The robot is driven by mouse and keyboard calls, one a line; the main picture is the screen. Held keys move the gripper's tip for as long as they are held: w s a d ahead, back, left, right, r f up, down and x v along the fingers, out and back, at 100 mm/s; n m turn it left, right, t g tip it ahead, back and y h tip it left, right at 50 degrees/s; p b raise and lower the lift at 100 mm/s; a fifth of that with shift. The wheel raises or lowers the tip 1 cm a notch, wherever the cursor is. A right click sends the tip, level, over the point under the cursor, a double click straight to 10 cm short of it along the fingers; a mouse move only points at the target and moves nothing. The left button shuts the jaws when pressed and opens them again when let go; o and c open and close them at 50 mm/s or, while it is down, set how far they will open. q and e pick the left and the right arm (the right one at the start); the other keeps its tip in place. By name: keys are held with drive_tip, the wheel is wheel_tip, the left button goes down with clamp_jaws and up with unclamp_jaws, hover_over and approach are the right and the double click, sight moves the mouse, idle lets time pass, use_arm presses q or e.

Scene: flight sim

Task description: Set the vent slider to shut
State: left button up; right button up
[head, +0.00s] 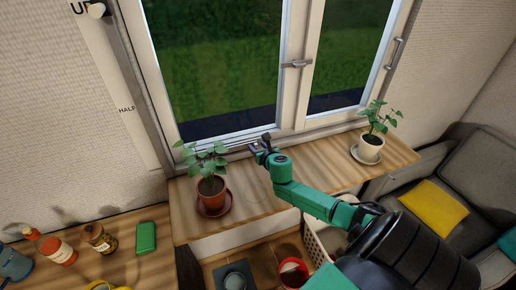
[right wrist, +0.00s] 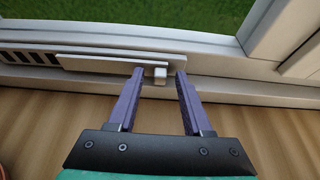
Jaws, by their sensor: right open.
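The vent slider (right wrist: 120,62) is a pale flat plate in the bottom rail of the window, seen in the right wrist view. A small square knob (right wrist: 160,76) sticks out at its right part. Dark vent slots (right wrist: 28,57) show uncovered to the left of the plate. My right gripper (right wrist: 160,82) is open, its two purple fingers on either side of the knob, with a gap visible on each side. In the head view the right gripper (head: 261,146) is at the window's bottom rail and hides the knob. My left gripper is not in view.
A potted plant (head: 211,188) stands on the wooden sill (head: 270,206) left of the gripper, another plant (head: 371,145) to the right. The window handle (head: 297,64) is above. A strip marked UP and HALF (head: 122,90) is at left. Bottles (head: 54,247) stand at lower left.

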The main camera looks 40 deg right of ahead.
drive_tip(key=shift+s, duration=0.1)
clamp_jaws()
idle(1.2)
